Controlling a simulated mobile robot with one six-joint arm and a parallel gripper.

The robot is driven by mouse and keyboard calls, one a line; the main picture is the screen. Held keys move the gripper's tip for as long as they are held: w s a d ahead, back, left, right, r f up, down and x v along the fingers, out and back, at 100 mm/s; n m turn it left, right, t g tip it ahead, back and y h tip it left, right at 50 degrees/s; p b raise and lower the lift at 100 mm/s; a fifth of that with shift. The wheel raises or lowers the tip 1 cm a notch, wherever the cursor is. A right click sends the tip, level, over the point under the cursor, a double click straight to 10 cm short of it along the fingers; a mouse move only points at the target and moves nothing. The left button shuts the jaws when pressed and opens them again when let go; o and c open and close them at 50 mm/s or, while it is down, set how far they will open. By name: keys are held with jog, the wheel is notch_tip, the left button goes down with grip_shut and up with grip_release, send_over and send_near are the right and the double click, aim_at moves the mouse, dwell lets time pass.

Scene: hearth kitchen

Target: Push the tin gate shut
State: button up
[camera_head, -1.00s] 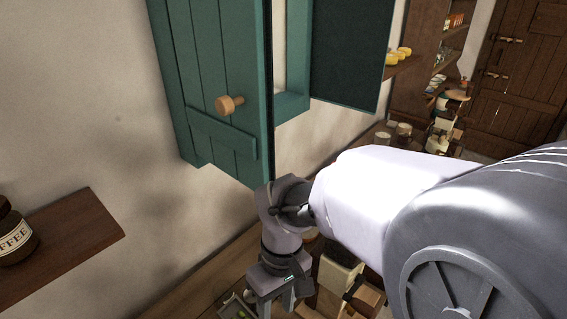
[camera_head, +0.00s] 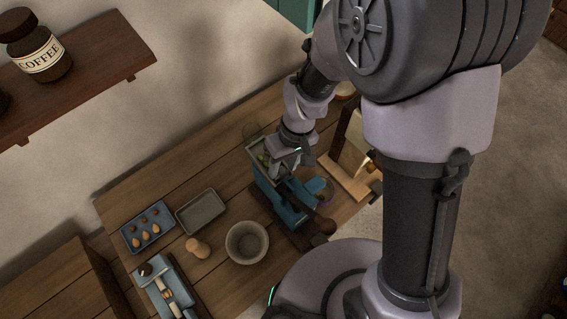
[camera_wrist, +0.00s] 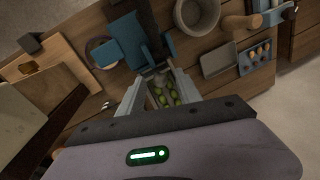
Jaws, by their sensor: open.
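A blue press (camera_head: 287,204) with a dark lever stands on the wooden counter. Its long blue-grey tin (camera_head: 258,172) holds green olive-like pieces. In the wrist view the pieces (camera_wrist: 168,94) lie between my fingers, and blue plates of the press (camera_wrist: 124,38) show beyond them. I cannot clearly pick out the tin gate; my gripper may hide it. My gripper (camera_head: 283,165) points down at the tin's upper part. In the wrist view my gripper (camera_wrist: 161,84) is open, with a finger on either side of the tin. I cannot tell whether the fingers touch it.
On the counter (camera_head: 180,185) stand a grey bowl (camera_head: 247,243), a pear-shaped wooden piece (camera_head: 198,248), an empty grey tray (camera_head: 202,211) and a blue tray of small brown items (camera_head: 148,228). A board stand (camera_head: 345,178) is close right of the press. A shelf holds a coffee jar (camera_head: 40,52).

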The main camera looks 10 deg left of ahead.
jog(key=shift+f, duration=0.1)
grip_shut()
dwell(1.4)
